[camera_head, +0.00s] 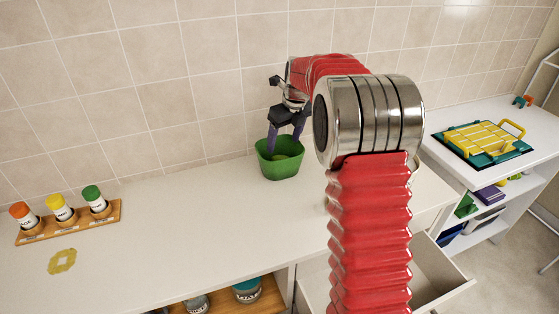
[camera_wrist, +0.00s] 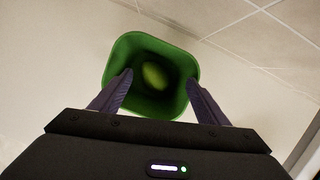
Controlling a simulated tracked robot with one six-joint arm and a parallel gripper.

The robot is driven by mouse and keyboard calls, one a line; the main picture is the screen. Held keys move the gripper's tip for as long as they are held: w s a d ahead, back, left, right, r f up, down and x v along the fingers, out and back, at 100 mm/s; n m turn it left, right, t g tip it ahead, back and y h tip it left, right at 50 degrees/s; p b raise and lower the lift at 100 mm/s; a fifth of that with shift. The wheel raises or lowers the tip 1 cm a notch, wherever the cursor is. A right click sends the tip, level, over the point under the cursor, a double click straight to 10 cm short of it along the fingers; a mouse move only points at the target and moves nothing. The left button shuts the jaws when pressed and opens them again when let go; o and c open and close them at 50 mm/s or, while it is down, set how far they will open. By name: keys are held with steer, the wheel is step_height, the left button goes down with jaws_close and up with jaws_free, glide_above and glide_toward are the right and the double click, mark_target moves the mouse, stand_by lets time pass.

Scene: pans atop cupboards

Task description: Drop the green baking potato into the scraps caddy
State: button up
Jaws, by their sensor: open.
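The scraps caddy is a green open-topped tub (camera_head: 279,166) standing on the white counter near the tiled wall. The green baking potato (camera_wrist: 154,76) is inside the caddy (camera_wrist: 178,46), seen through its opening in the wrist view. In the head view a bit of yellow-green inside the tub (camera_head: 281,156) is partly hidden by the fingers. My gripper (camera_head: 287,138) is above the caddy, pointing down, its fingertips at the opening. In the wrist view the fingers of my gripper (camera_wrist: 160,82) are spread wide apart with nothing held between them.
A wooden rack (camera_head: 70,222) with several coloured-lid jars stands at the left. A yellow rack on a teal tray (camera_head: 480,142) sits on the right unit. A drawer (camera_head: 436,275) stands open below.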

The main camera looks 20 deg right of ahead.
steer(key=shift+d, duration=0.3)
steer(key=shift+r, duration=0.25)
steer(key=a+v, duration=0.1)
steer(key=v, duration=1.2)
steer(key=shift+d, duration=0.3)
steer(key=shift+r, duration=0.1)
